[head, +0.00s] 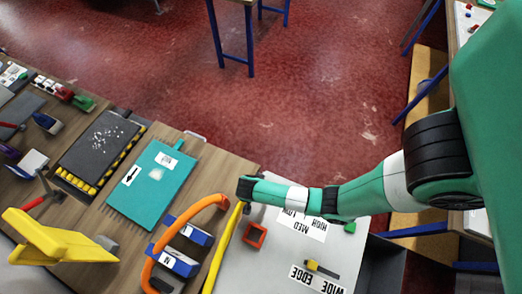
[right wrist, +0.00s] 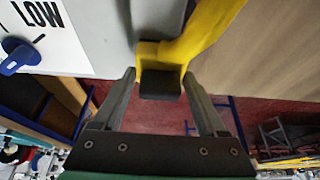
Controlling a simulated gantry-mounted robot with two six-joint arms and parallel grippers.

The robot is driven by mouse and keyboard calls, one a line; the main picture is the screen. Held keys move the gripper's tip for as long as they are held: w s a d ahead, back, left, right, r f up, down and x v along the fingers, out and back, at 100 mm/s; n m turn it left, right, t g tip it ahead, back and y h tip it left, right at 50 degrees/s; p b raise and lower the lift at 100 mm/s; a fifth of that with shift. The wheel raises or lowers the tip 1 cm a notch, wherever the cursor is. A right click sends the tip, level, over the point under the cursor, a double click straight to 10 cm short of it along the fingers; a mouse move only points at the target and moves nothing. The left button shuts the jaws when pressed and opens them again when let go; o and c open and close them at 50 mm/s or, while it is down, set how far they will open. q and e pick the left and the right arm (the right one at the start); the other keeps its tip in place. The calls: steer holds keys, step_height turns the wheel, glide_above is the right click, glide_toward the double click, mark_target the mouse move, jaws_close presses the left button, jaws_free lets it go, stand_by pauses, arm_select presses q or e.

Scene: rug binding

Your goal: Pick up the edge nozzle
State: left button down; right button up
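My right gripper (head: 243,197) is over the top edge of the grey panel (head: 250,272). In the right wrist view its fingers (right wrist: 163,88) are apart, one on each side of a black end block (right wrist: 160,84) on a yellow bar (right wrist: 205,32). A gap shows on both sides of the block. The yellow bar also runs along the panel's left edge in the head view (head: 221,252). A small yellow and dark piece (head: 312,266) lies by the WIDE EDGE label (head: 318,279). I cannot tell for sure which piece is the edge nozzle. My left gripper is out of view.
An orange curved hose (head: 183,221) and blue-and-white blocks (head: 190,231) are left of the panel. A teal board (head: 152,187), a dark tray (head: 97,148) and a yellow tool (head: 60,242) stand farther left. A blue knob (right wrist: 17,58) sits near LOW.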

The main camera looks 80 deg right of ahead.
jaws_close()
steer(key=shift+r+p, duration=0.3)
steer(key=shift+r, duration=0.25)
step_height(320, 180, up, 3)
steer(key=shift+a+p, duration=0.1)
steer(key=shift+p, duration=0.6)
steer(key=s+a+r+p, duration=0.6)
steer(key=s+a+r, duration=0.3)
steer(key=s, duration=0.1)
steer(key=shift+s, duration=0.3)
